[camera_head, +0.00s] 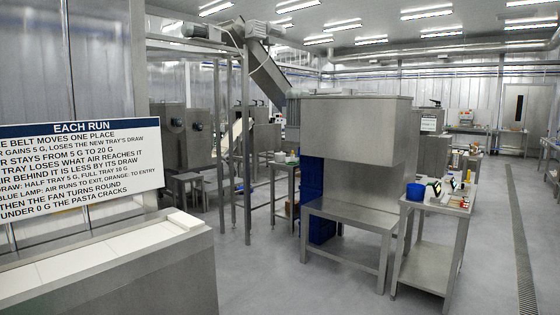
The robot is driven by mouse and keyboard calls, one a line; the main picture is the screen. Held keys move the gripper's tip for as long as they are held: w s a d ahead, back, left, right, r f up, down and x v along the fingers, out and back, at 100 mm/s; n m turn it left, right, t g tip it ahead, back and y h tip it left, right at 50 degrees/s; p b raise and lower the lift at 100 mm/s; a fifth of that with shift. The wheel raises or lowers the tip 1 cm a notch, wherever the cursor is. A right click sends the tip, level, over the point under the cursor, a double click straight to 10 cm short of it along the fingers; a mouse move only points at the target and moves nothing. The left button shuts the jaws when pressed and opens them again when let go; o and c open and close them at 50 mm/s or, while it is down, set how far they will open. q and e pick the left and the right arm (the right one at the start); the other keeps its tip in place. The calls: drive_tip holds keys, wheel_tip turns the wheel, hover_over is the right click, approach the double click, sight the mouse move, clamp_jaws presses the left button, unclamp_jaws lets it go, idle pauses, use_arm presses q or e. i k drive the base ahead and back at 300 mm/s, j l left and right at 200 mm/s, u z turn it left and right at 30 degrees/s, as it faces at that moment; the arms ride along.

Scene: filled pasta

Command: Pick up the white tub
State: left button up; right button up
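I cannot make out the white tub for certain. A small whitish item (281,157) stands on a side table behind the large steel machine, too small to identify. Several small items, some of them white, stand on the steel table at the right, also too small to tell apart. Neither of my grippers is in view.
The steel table (428,264) at the right carries a blue container (415,192). A large steel machine (357,128) stands mid-view beside blue crates (312,186). A sign (80,165) stands over a white-topped counter (85,262) at left. Grey floor (270,275) is clear between.

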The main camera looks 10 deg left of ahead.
sight(279, 156)
drive_tip(key=i+j+u, duration=0.25)
drive_tip(key=i, duration=0.5)
drive_tip(key=i+z, duration=0.1)
drive_tip(key=i, duration=0.5)
drive_tip(key=i+j+z, duration=0.15)
drive_tip(key=i, duration=0.45)
drive_tip(key=i+j+z, duration=0.1)
drive_tip(key=i, duration=0.45)
drive_tip(key=i+j+z, duration=0.15)
drive_tip(key=i, duration=0.45)
drive_tip(key=i+l, duration=0.15)
drive_tip(key=i, duration=0.65)
drive_tip(key=i+l, duration=0.1)
drive_tip(key=i, duration=0.7)
drive_tip(key=i+j+u, duration=0.1)
drive_tip(key=i+u, duration=0.25)
drive_tip(key=i, duration=0.2)
drive_tip(key=i+u, duration=0.3)
drive_tip(key=i, duration=0.25)
